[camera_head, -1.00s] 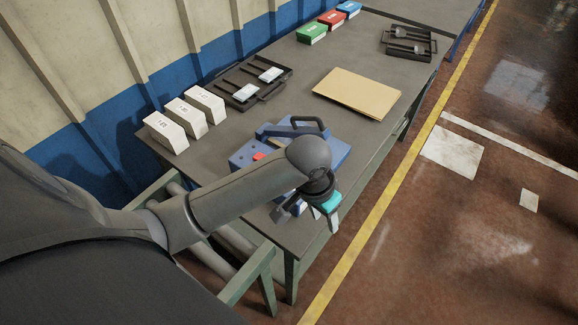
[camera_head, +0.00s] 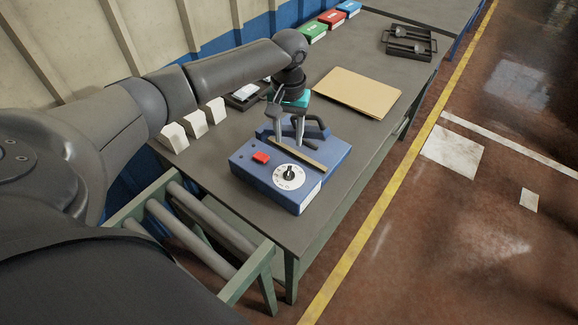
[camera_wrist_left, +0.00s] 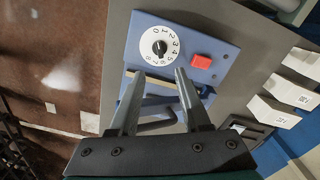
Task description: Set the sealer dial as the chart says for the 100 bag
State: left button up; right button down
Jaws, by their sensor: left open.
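The blue sealer (camera_head: 247,172) sits on the table near its front end, with a white dial (camera_head: 283,183), a black knob (camera_head: 290,174) and a red switch (camera_head: 261,157) on top. In the left wrist view the dial (camera_wrist_left: 145,45) shows printed numbers around its knob (camera_wrist_left: 159,47); the exact pointer setting is too small to tell. My left gripper (camera_head: 286,142) is open and empty above the sealer's rear part, behind the dial and beside the black handle (camera_head: 318,131). Its fingertips (camera_wrist_left: 159,73) appear apart from the knob. I cannot make out a chart.
White boxes (camera_head: 173,138) with labels stand left of the sealer. A dark tray (camera_head: 235,104) is partly hidden behind my left arm. A tan folder or board (camera_head: 357,92), coloured boxes (camera_head: 331,17) and another tray (camera_head: 408,51) lie farther back. Table right of the sealer is clear.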

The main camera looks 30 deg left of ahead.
aim_at(289, 170)
pick_arm(q)
notch_tip(289, 170, down, 12)
jog(key=shift+f+b, duration=0.2)
jog(key=shift+b, duration=0.65)
grip_shut()
